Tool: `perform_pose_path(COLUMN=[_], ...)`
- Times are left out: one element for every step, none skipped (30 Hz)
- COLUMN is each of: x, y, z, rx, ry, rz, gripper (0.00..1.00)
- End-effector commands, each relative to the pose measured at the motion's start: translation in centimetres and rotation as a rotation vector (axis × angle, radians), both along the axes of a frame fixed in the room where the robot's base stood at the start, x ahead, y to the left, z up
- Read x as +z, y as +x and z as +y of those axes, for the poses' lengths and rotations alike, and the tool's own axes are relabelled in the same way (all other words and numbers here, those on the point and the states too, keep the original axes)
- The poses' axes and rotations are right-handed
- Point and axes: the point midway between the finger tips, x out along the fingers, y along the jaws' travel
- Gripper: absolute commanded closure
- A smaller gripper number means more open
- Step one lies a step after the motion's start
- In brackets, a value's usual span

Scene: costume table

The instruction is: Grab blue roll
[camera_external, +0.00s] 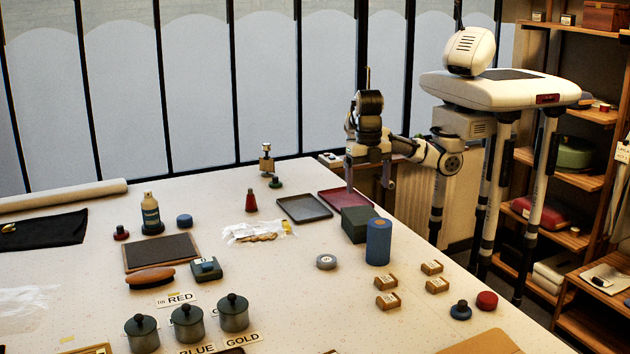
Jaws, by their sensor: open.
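The blue roll (378,243) stands upright near the table's right edge, its round top facing up. It stands right beside a dark green box (354,222), which is at its left and a little behind it. My gripper (370,184) points down with its two fingers apart and nothing seen between them. It is above the far right part of the table, near the dark red tray and farther from the camera than the roll. The gripper appears clear of the roll.
A dark red tray (338,198) and a grey tray (303,208) lie behind the green box. A grey tape ring (326,262) is left of the roll. Several small tan boxes (387,282) lie in front. The table's right edge (450,262) is close to the roll.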

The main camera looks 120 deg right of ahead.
Motion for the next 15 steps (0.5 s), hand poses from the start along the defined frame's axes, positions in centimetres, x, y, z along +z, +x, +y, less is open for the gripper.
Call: perform_pose_path(x=[0.2,0.2,0.2,0.2,0.1,-0.1,-0.5,-0.9,-1.5,-2.1,-2.7,-3.5,-4.1,-4.7,-5.4], y=[-1.2,-1.7,-2.3,-2.6,-2.8,-2.9,-3.0,-3.0,-3.0,-3.0,-3.0,-3.0,-3.0,-3.0,-3.0], z=[1.7,2.4,3.0,3.4,3.6,3.8,3.9,3.9,3.9,3.9,3.9,3.9,3.9,3.9,3.8], rx=[0.019,0.025,0.031,0.034,0.036,0.038,0.039,0.04,0.04,0.039,0.04,0.041,0.041,0.041,0.04], ry=[-0.018,-0.025,-0.033,-0.037,-0.04,-0.042,-0.043,-0.044,-0.044,-0.044,-0.043,-0.043,-0.043,-0.042,-0.042], rz=[-0.005,-0.006,-0.007,-0.006,-0.007,-0.006,-0.005,-0.004,-0.004,-0.003,-0.002,-0.002,-0.002,-0.001,-0.003], gripper=[0.14,0.14,0.14,0.14,0.14,0.14,0.14,0.14,0.14,0.14,0.14,0.14,0.14,0.14,0.14])
